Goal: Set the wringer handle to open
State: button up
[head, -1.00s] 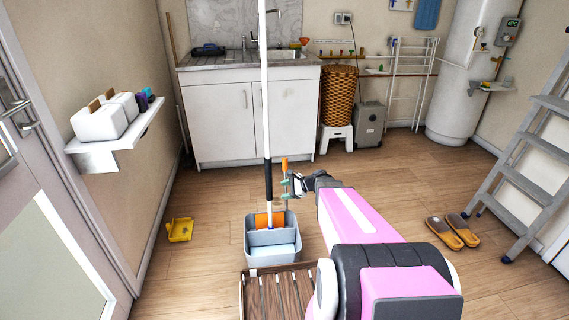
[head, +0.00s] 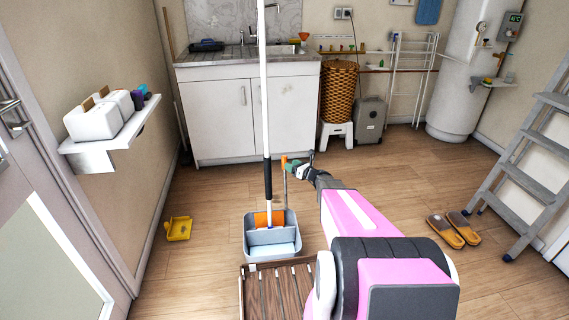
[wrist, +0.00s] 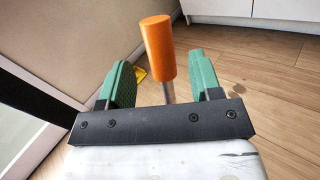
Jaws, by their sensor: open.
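The wringer handle is a thin metal rod with an orange grip (head: 284,163). It stands nearly upright at the right side of the grey mop bucket (head: 262,248). The bucket has an orange wringer part (head: 269,219) at its back. My gripper (head: 293,167) is at the height of the orange grip, just right of it. In the wrist view the orange grip (wrist: 158,48) appears between my two green fingers (wrist: 160,80), with a gap on both sides. My gripper is open and holds nothing. The lower rod is hidden behind my gripper in the wrist view.
A white mop pole (head: 264,90) with a black sleeve stands in the bucket, close left of the handle. A slatted wooden crate (head: 281,290) is in front of the bucket. A yellow dustpan (head: 179,229) lies left. Floor behind the bucket is clear.

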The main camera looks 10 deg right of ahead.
aim_at(284, 162)
jog(key=shift+x, duration=2.55)
